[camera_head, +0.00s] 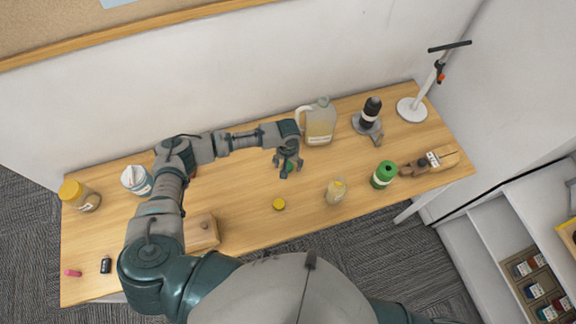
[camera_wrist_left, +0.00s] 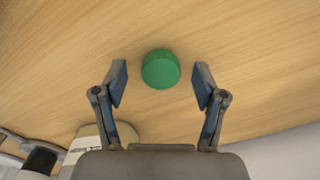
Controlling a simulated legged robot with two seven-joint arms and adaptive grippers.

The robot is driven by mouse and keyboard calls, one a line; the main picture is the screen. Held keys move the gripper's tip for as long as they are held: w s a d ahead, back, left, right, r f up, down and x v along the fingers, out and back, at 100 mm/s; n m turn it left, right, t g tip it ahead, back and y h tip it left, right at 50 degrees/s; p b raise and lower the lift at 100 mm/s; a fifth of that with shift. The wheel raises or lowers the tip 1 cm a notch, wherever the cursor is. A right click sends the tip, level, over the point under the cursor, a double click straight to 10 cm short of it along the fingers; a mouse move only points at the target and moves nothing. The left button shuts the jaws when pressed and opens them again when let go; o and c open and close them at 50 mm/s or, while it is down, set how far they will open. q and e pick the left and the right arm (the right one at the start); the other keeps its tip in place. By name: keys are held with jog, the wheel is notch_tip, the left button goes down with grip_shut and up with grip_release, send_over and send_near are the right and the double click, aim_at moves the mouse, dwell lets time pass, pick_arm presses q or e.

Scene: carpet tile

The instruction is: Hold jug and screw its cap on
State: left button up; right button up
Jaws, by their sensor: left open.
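The jug (camera_head: 320,124) is translucent with a pale yellowish content and a handle on its left. It stands upright at the back of the table, its top showing no cap. A green cap (camera_wrist_left: 161,69) lies on the table in the left wrist view. In the head view the green cap (camera_head: 291,163) is partly covered by my left gripper (camera_head: 287,170). My left gripper is open, its two fingers (camera_wrist_left: 160,84) on either side of the cap with a gap on each side. My right gripper is out of view.
A yellow lid (camera_head: 279,204) lies in front of my left gripper, and a small jar (camera_head: 336,191) stands to its right. The wall closes the back.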

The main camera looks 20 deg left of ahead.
aim_at(288, 165)
pick_arm(q)
jog(key=shift+a+f, duration=0.1)
jog(key=shift+f, duration=0.1)
jog(key=c, duration=0.8)
jog(key=shift+o, duration=0.2)
jog(key=shift+r, duration=0.15)
jog(key=shift+r, duration=0.55)
notch_tip(288, 165, up, 2)
jog(key=shift+r, duration=0.2)
jog(key=s+d, duration=0.3)
jog(key=s, duration=0.1)
jog(key=s+d+r, duration=0.1)
jog(key=s+d, duration=0.6)
jog(key=s, duration=0.1)
jog(key=shift+s+d+r, duration=0.15)
jog(key=shift+d, duration=0.1)
